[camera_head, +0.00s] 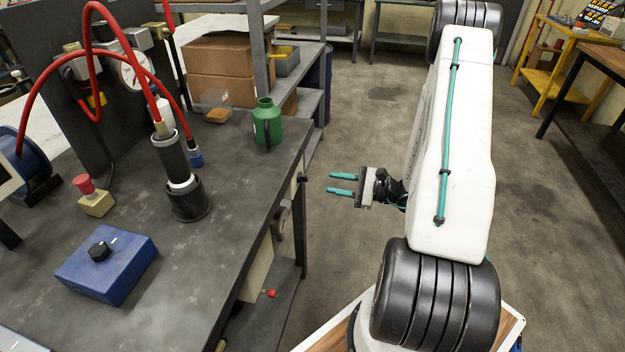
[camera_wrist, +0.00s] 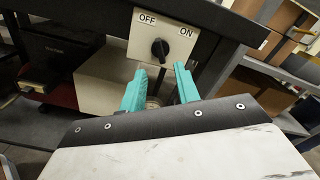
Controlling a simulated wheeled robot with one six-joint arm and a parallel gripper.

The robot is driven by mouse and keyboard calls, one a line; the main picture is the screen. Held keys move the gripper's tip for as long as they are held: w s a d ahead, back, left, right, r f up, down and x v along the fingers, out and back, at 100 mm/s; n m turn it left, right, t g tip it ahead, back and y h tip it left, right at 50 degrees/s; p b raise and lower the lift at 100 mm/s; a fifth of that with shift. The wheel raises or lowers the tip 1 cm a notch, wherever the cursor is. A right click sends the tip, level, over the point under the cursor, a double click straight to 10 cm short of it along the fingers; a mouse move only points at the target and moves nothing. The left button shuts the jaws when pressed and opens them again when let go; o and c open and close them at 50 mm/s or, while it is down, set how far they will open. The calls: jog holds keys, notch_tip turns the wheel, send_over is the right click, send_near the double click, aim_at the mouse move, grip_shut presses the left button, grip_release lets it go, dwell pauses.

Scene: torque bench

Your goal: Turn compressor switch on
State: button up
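The compressor switch is a pale panel (camera_wrist: 142,38) under the bench edge, with OFF printed at left and ON at right. A black rotary knob (camera_wrist: 160,48) sits between and below the words; I cannot clearly tell which word it points to. My gripper (camera_head: 340,183) is open and empty, to the right of the bench's side in the head view. In the wrist view its two teal fingers (camera_wrist: 160,70) are spread apart just below the knob, and they appear short of it. The panel's face does not show in the head view.
The dark bench (camera_head: 225,240) holds a blue box with a black dial (camera_head: 105,265), a red push button on a yellow base (camera_head: 93,195), a black cylinder with a red hose (camera_head: 178,175) and a green can (camera_head: 267,122). Open floor (camera_head: 340,130) lies between bench and arm.

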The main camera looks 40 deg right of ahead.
aim_at(307, 178)
jog(key=x, duration=0.7)
jog(key=shift+w+a, duration=0.15)
jog(key=shift+w, duration=0.1)
grip_shut()
